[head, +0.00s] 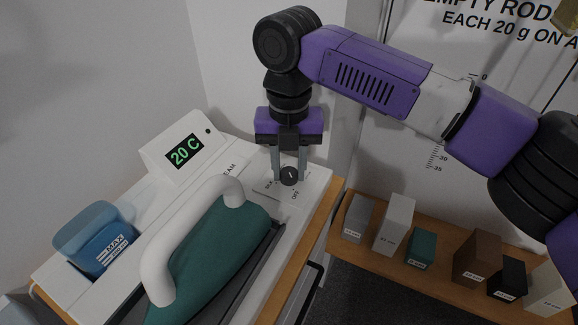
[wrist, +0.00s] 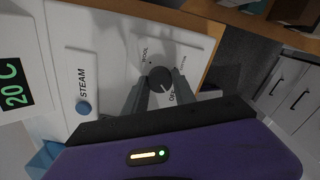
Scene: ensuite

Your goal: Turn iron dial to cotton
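The iron dial is a small dark round knob (head: 290,176) on the white panel of the ironing station. It also shows in the wrist view (wrist: 160,79), with a pale pointer line slanting down toward the OFF label (wrist: 173,97). A WOOL label (wrist: 145,56) is at its upper left, and a partly legible label, perhaps COTTON (wrist: 181,62), is at its right. My gripper (head: 289,178) points down over the dial, one finger on each side. The fingers look apart from the knob, so it appears open. The teal iron (head: 215,250) with its white handle lies on the station.
A display (head: 185,151) reads 20 C. A blue STEAM button (wrist: 83,108) sits beside the panel. A blue water tank (head: 98,240) is at the left. Several labelled blocks stand on a wooden shelf (head: 375,262) at the right, beyond a gap.

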